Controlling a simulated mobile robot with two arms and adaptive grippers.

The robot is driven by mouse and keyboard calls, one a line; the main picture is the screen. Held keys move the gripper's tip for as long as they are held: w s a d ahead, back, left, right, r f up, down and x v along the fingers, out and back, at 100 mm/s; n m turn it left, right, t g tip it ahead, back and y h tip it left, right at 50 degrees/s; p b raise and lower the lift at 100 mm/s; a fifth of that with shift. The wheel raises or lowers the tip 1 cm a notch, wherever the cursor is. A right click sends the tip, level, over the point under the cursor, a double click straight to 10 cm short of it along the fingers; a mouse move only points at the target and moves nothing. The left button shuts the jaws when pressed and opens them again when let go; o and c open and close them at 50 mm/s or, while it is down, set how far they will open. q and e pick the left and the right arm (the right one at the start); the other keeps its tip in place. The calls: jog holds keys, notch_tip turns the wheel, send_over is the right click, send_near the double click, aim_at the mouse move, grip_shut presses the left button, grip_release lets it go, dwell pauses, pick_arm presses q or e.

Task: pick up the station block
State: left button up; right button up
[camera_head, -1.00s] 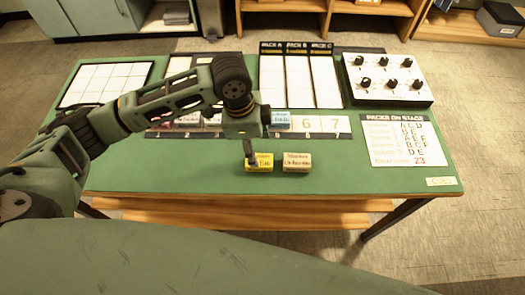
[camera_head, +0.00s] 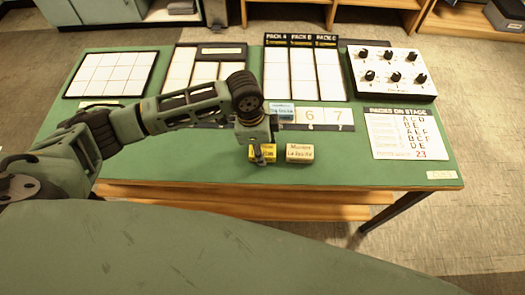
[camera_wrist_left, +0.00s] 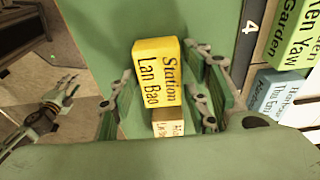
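The station block is yellow, lettered "Station Lan Bao" (camera_wrist_left: 156,75) in the left wrist view. In the head view the yellow block (camera_head: 268,149) lies on the green table's near part, partly hidden by my left gripper (camera_head: 261,153). In the left wrist view my left gripper (camera_wrist_left: 165,88) is open, one finger on each side of the yellow block, with green gaps showing beside it. Contact is not visible. My right gripper (camera_wrist_left: 60,104) shows small at the left of that view, apart from the table, its fingers spread.
A cream block (camera_head: 300,153) lies just right of the yellow one. Behind are a numbered strip (camera_head: 335,116) with a blue block (camera_head: 280,110), a knob box (camera_head: 392,76) and a printed sheet (camera_head: 408,134). The green table (camera_head: 200,165) is clear left of the gripper.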

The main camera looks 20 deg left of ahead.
pick_arm(q)
jog(key=c, duration=0.8)
jog(key=shift+o, duration=0.2)
jog(key=shift+r, duration=0.15)
